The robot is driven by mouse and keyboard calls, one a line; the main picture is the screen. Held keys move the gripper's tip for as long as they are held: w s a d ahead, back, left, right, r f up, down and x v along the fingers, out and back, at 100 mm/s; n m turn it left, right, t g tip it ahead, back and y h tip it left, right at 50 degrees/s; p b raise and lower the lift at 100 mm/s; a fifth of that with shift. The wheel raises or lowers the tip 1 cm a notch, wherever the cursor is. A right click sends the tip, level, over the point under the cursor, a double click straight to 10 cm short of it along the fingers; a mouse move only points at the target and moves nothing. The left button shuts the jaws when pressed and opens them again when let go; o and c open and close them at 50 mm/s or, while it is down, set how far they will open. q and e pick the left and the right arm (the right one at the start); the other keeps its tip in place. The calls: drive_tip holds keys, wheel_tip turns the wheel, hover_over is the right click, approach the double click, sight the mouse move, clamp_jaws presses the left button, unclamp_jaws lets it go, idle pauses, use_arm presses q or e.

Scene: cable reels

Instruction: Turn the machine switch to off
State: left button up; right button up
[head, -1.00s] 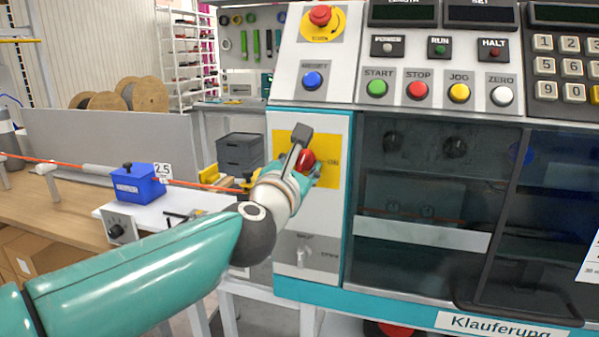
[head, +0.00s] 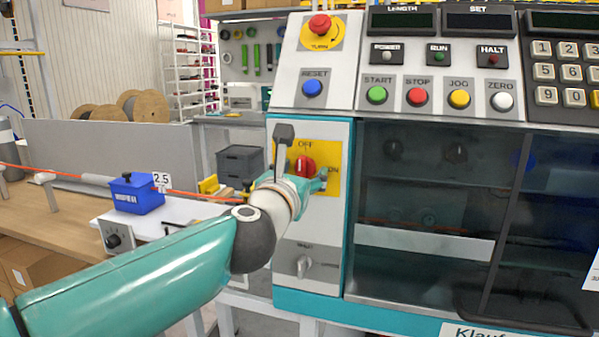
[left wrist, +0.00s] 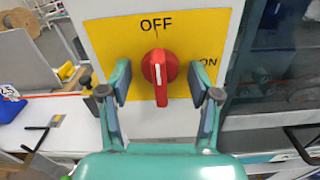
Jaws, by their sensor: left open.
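The machine switch is a red rotary knob (head: 306,167) on a yellow plate (head: 331,155) marked OFF at the top and ON at the right. In the left wrist view the knob (left wrist: 160,70) stands upright, its white line vertical below the OFF label. My left gripper (head: 301,176) is at the plate, coming from the lower left. In the left wrist view its open fingers (left wrist: 161,80) stand either side of the knob, with a gap on both sides. My right gripper is not in view.
Below the plate is a small grey selector (head: 302,265). Above are a blue reset button (head: 312,88) and a red emergency stop (head: 320,25). A dark window (head: 425,190) lies right of the switch panel. A workbench (head: 50,215) with a blue block (head: 137,196) stands to the left.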

use_arm(q)
drive_tip(key=shift+s, duration=0.15)
drive_tip(key=b+v, duration=0.1)
drive_tip(key=v, duration=0.6)
drive_tip(key=shift+s+a+b, duration=0.15)
drive_tip(key=shift+s+b, duration=0.15)
drive_tip(key=shift+b, duration=0.1)
